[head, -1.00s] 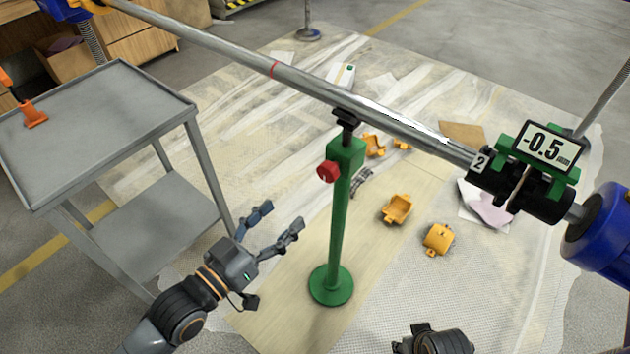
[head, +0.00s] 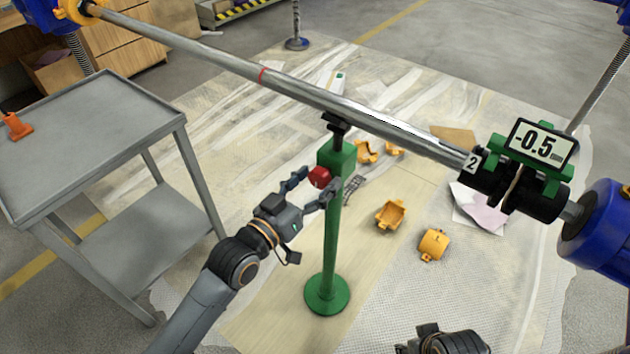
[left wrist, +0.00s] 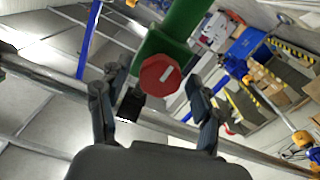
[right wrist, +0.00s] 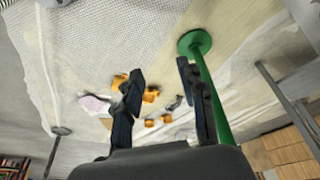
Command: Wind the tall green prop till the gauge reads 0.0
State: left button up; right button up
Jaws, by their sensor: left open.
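The tall green prop (head: 333,230) stands upright on its round base, its black head under the long steel shaft (head: 350,104). Its red knob (head: 319,177) is on the side of the green block near the top. The gauge (head: 541,143) on the shaft's right end reads -0.5. My left gripper (head: 306,187) is open, its fingers on either side of the red knob. In the left wrist view the knob (left wrist: 160,75) lies between and just beyond the open fingers (left wrist: 158,98). My right gripper (right wrist: 158,80) is open and empty; the prop (right wrist: 212,90) shows behind its right finger.
A grey trolley (head: 85,150) with an orange clamp (head: 16,126) stands at the left. Orange shells (head: 390,214) and papers lie on the sheeted floor right of the prop. A blue motor-like body (head: 598,225) is at the right edge.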

pick_arm(q)
jog(key=shift+c, duration=0.2)
jog(key=c, duration=1.1)
pick_arm(e)
jog(key=shift+r, duration=0.1)
pick_arm(q)
jog(key=shift+m+p, duration=0.6)
jog(key=shift+p, duration=0.1)
pick_arm(e)
jog(key=x, duration=0.2)
jog(key=s+x, duration=0.1)
jog(key=x, duration=0.2)
jog(key=shift+s, duration=0.1)
pick_arm(q)
jog(key=o, duration=1.1)
jog(key=shift+o, duration=0.2)
